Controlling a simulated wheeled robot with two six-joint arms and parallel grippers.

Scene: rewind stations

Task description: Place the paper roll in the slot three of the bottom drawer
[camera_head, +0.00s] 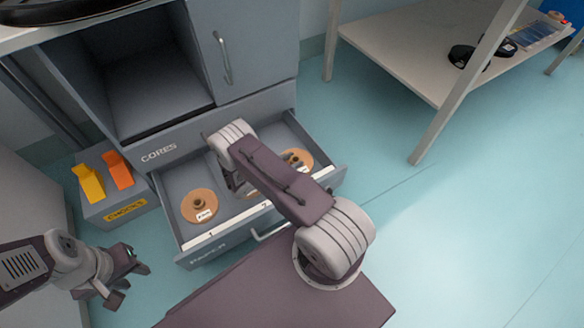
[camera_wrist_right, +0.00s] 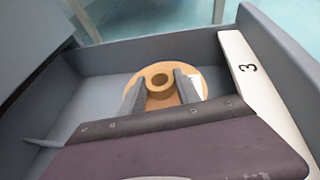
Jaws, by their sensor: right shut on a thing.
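The tan paper roll (camera_wrist_right: 135,78) lies flat at the number 3 end of the open bottom drawer (camera_head: 187,256). It also shows in the head view (camera_head: 305,168), near the drawer's right wall. My right gripper (camera_wrist_right: 161,84) is shut on the roll's raised core, one finger on each side. In the head view my right arm hides most of that gripper. Whether the roll touches the drawer floor I cannot tell. My left gripper (camera_head: 128,279) is open and empty, left of the drawer.
Another roll (camera_head: 199,208) lies in the drawer's left slot, and a sliver of tan shows in the middle behind my arm. A grey box (camera_head: 119,208) with yellow and orange pieces stands left of the cabinet (camera_head: 258,62). A shelf table (camera_head: 390,58) stands right; floor in front is clear.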

